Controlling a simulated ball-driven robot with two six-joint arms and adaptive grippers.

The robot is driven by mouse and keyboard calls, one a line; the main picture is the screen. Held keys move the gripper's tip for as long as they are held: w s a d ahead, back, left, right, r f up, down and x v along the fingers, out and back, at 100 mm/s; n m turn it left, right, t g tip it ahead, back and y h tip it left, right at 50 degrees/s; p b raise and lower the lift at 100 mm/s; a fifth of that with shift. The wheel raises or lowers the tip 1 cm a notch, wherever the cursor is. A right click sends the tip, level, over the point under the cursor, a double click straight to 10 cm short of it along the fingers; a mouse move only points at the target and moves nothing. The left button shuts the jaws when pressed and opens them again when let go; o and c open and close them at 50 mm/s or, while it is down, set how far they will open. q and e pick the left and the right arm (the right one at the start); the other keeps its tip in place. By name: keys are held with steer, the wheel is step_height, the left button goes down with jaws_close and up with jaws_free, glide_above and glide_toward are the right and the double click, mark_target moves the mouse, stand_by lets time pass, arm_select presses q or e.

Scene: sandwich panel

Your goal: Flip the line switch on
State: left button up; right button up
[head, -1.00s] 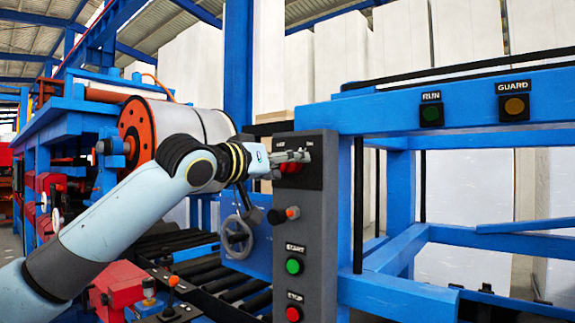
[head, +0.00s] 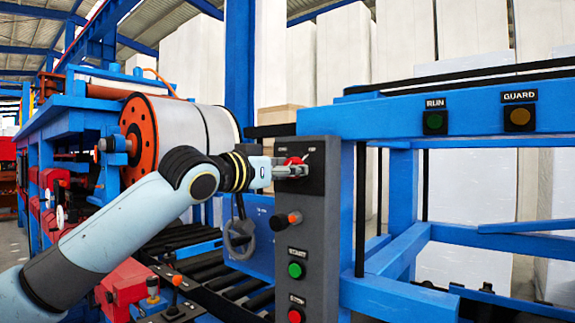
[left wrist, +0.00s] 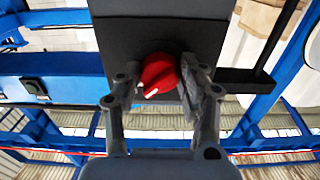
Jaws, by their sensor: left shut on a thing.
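The line switch is a red rotary knob (head: 293,160) on the dark plate at the top of the grey control panel (head: 318,225). In the left wrist view the red knob (left wrist: 158,74) has a white pointer mark slanting toward the lower left of the picture. My left gripper (head: 292,171) reaches it from the left and is shut on the knob, with one finger on each side. In the head view the fingers cover the knob's lower part. The small labels above it are too blurred to read. My right gripper is not in view.
Below the switch on the panel are an orange-tipped lever (head: 294,217), a green start button (head: 296,270) and a red stop button (head: 296,316). A blue frame (head: 455,115) with RUN and GUARD lamps extends right.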

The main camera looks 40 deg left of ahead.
arm_select(q)
steer(key=o, duration=1.2)
steer(key=shift+s+a, duration=0.15)
steer(key=shift+s, duration=1.75)
steer(key=shift+s+a, duration=0.1)
steer(key=shift+s, duration=1.75)
steer(key=shift+f, duration=0.1)
